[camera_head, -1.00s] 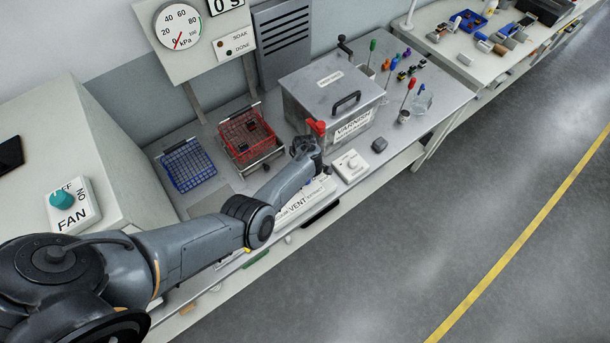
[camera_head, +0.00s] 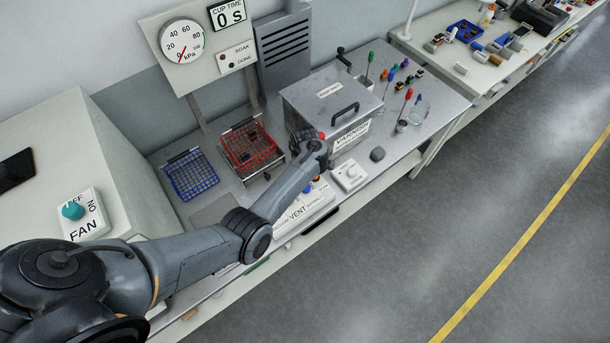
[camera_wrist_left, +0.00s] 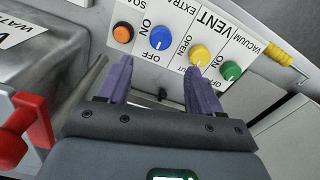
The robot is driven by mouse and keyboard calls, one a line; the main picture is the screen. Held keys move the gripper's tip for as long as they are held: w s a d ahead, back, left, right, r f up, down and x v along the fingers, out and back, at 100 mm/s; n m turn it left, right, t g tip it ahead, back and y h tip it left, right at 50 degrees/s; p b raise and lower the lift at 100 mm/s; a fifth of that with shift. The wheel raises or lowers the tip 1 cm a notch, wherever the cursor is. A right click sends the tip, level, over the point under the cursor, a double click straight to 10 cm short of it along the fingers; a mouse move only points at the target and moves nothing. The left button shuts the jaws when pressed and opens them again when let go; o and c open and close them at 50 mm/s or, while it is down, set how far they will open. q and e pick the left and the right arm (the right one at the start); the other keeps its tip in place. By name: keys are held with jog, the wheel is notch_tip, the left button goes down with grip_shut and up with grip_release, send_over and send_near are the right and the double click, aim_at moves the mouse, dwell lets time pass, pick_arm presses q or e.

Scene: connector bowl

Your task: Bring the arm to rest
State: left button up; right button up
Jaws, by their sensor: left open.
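My left arm reaches in from the left over the bench, and its gripper (camera_head: 312,150) is in front of the metal varnish box (camera_head: 335,100). In the left wrist view the two purple fingers of the gripper (camera_wrist_left: 158,68) are spread apart with nothing between them. Beyond the fingertips is a white control panel (camera_wrist_left: 180,58) with an orange button, a blue knob, a yellow knob and a green knob. The gripper partly hides a red handle (camera_head: 321,135) on the box front in the head view. My right gripper is in neither view.
A red wire basket (camera_head: 250,150) and a blue wire basket (camera_head: 190,175) sit left of the box. A white dial unit (camera_head: 350,175) and a dark grey block (camera_head: 377,154) lie near the bench's front edge. A fan switch (camera_head: 85,213) is at left.

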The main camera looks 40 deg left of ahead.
pick_arm(q)
jog(key=shift+r, duration=0.55)
jog(key=s+d+r+m+t+p, duration=0.1)
jog(key=s+d+r+m, duration=0.3)
jog(key=s, duration=0.5)
jog(key=s+d+r+m+t+p, duration=0.1)
jog(key=s+d+r+m+p, duration=0.1)
jog(key=s+d+r+m, duration=0.2)
jog(key=s+d+r+m+t+p, duration=0.1)
jog(key=s+d+r+m, duration=0.4)
jog(key=s+r+m, duration=0.4)
jog(key=s+m, duration=0.3)
jog(key=s, duration=0.2)
jog(key=shift+t, duration=0.3)
